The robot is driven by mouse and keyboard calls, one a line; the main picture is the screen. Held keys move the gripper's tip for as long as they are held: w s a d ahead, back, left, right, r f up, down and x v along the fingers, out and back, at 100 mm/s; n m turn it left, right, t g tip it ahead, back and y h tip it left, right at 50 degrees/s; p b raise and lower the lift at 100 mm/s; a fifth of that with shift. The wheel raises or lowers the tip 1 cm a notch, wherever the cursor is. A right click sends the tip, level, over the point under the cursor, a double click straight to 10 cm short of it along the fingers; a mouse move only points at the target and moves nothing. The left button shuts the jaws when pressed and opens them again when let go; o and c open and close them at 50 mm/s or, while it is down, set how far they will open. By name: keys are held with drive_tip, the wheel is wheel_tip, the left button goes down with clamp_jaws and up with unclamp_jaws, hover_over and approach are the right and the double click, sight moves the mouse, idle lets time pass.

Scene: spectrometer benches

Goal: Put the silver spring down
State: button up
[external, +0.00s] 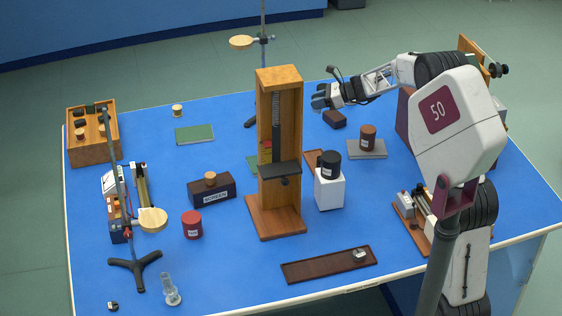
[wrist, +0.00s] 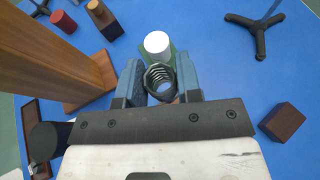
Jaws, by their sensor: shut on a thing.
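In the external view my gripper (external: 322,98) is above the back of the blue table, right of the tall wooden stand; the spring cannot be made out there. In the wrist view a white cylinder (wrist: 157,42) stands on a green pad just beyond the spring. I cannot tell whether the spring touches anything below.
The tall wooden stand (external: 280,120) is a high obstacle left of my gripper. A tripod foot (wrist: 257,30) is at the wrist view's upper right. Blue tabletop between is free.

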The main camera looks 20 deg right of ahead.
drive_tip(key=s+a+r+n+g, duration=0.1)
drive_tip(key=s+a, duration=0.1)
drive_tip(key=s, duration=1.4)
drive_tip(key=s+a+r+n+g+y, duration=0.1)
drive_tip(key=s+a+g, duration=0.15)
drive_tip(key=s, duration=1.25)
drive_tip(key=s+a+r+n, duration=0.1)
drive_tip(key=s+a+r, duration=0.15)
drive_tip(key=s, duration=1.35)
drive_tip(key=s+f+n+g, duration=0.1)
drive_tip(key=s+f, duration=0.2)
drive_tip(key=s, duration=0.6)
drive_tip(key=s+f+n+g, duration=0.1)
drive_tip(key=s+f, duration=0.2)
drive_tip(key=s, duration=0.6)
wheel_tip(320, 180, down, 15)
drive_tip(key=shift+w, duration=0.3)
drive_tip(key=shift+w, duration=0.1)
drive_tip(key=w+a, duration=0.3)
drive_tip(key=w, duration=0.1)
drive_tip(key=w+a+f, duration=0.1)
drive_tip(key=w+a, duration=0.2)
drive_tip(key=w, duration=0.1)
drive_tip(key=w+a, duration=0.3)
drive_tip(key=w, duration=0.2)
drive_tip(key=shift+w+f, duration=0.1)
drive_tip(key=shift+f, duration=0.15)
drive_tip(key=shift+f, duration=1.8)
drive_tip(key=shift+f, duration=0.1)
